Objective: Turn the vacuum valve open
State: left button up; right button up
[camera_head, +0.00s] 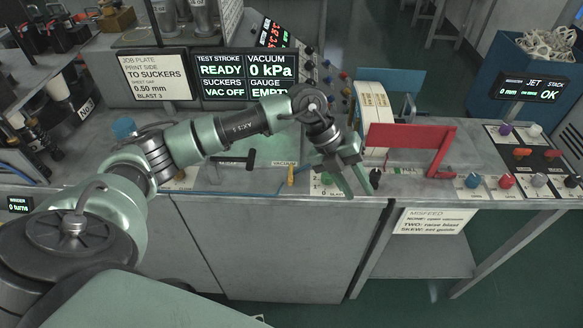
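The vacuum valve shows as a small upright yellow lever (291,175) at the front edge of the bench, below a label that reads VACUUM. My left gripper (353,186) is to the right of the lever and apart from it. Its two green fingers point down and are spread, with nothing seen between them. The status screen (245,76) reads TEST STROKE READY, VACUUM 0 kPa, SUCKERS VAC OFF, GAUGE EMPTY. My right gripper is not in view.
A black T-shaped handle (237,160) lies left of the lever. A red frame (408,137) and a white guide (374,108) stand right of my gripper. Coloured knobs (507,181) line the bench further right. A MISFEED notice (433,221) hangs below the front edge.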

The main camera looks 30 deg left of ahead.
aim_at(291, 172)
pick_arm(q)
jog(key=a+n+y, duration=0.1)
jog(key=a+y, duration=0.1)
jog(key=a, duration=0.4)
jog(key=a+r+y, duration=0.1)
jog(key=a+y, duration=0.1)
jog(key=a, duration=0.4)
jog(key=a+n+g+y, duration=0.1)
jog(key=a+y, duration=0.2)
jog(key=a, duration=0.3)
jog(key=shift+w+r+n, duration=0.3)
jog(key=shift+s+a+f+p, duration=0.1)
jog(key=shift+a+f+p, duration=0.1)
jog(key=shift+p, duration=0.1)
notch_tip(291, 172, down, 6)
jog(key=shift+d+f+p, duration=0.1)
jog(key=shift+p, duration=1.1)
jog(key=shift+f, duration=0.55)
grip_shut()
